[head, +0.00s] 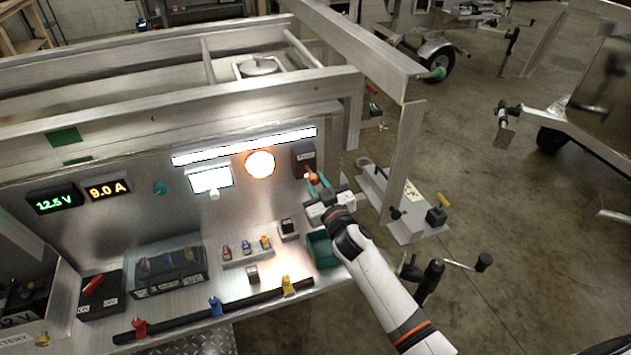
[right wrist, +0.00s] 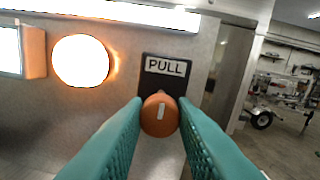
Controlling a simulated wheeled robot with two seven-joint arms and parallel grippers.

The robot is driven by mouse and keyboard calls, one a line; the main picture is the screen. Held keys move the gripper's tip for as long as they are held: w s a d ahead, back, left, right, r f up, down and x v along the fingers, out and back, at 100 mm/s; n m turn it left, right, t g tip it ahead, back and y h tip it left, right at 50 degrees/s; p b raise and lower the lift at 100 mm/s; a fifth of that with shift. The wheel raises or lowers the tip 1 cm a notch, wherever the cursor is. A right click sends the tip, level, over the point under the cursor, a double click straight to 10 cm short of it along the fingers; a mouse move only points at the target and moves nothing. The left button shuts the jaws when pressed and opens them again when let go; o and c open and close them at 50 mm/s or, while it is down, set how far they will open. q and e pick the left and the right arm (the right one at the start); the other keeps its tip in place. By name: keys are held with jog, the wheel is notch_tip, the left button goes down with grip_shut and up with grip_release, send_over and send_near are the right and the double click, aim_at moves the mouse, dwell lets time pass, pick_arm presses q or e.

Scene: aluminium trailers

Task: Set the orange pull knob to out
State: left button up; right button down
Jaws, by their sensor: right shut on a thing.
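The orange pull knob (right wrist: 160,115) sits on a dark plate labelled PULL (right wrist: 167,67) on the aluminium panel. In the head view the knob (head: 313,177) shows at the lower part of the dark plate (head: 304,157). My right gripper (right wrist: 160,118) has its teal fingers on both sides of the knob, shut on it. In the head view my right gripper (head: 316,184) reaches the knob from the lower right. How far the knob stands out from the plate is hard to tell. My left gripper is not in view.
A lit round orange lamp (head: 260,164) and a light bar (head: 245,147) are left of the plate. Below are small coloured switches (head: 247,247), a teal bin (head: 322,250) and a dark rail with coloured clips (head: 215,306). An upright post (head: 403,150) stands right of my gripper.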

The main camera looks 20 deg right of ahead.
jog(key=c, duration=1.2)
grip_release()
jog(key=shift+s, duration=0.1)
jog(key=shift+o, duration=0.2)
jog(key=s+b, duration=0.1)
jog(key=s, duration=1.1)
jog(key=shift+d, duration=0.45)
